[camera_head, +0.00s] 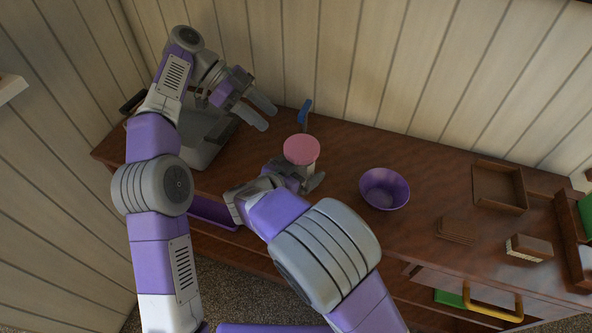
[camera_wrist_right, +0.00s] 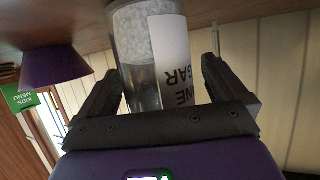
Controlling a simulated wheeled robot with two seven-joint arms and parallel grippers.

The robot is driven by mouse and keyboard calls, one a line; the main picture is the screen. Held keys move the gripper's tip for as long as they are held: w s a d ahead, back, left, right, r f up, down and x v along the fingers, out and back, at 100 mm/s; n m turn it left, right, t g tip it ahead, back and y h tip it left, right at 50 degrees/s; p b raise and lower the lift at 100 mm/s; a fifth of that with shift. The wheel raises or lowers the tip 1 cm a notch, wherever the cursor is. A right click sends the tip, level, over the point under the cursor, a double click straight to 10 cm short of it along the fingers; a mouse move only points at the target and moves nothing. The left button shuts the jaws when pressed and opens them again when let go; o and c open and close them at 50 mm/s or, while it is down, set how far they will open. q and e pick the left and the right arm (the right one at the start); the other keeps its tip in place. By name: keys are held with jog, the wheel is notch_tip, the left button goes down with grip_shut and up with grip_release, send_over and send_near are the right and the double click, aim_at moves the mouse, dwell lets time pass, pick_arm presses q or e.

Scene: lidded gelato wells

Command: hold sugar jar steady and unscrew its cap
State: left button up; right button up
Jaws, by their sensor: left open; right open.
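The sugar jar (camera_head: 310,169) stands upright on the brown counter, topped by a wide pink cap (camera_head: 301,149). In the right wrist view the jar (camera_wrist_right: 134,45) is clear, with pale contents and a white label (camera_wrist_right: 178,60) on which "SUGAR" is partly readable. My right gripper (camera_head: 305,180) is open, low at the jar's near side. Its two dark fingers stand on either side of the jar body, with a gap visible beside the right-hand finger. My left gripper (camera_head: 267,115) is open and empty, above and to the left of the cap, apart from it.
A purple bowl (camera_head: 384,188) stands right of the jar. A blue-topped item (camera_head: 305,108) is behind it, near the wall. A grey appliance (camera_head: 207,150) stands under my left arm.

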jog(key=c, duration=1.1)
jog(key=shift+c, duration=0.2)
pick_arm(q)
jog(key=shift+o, duration=0.3)
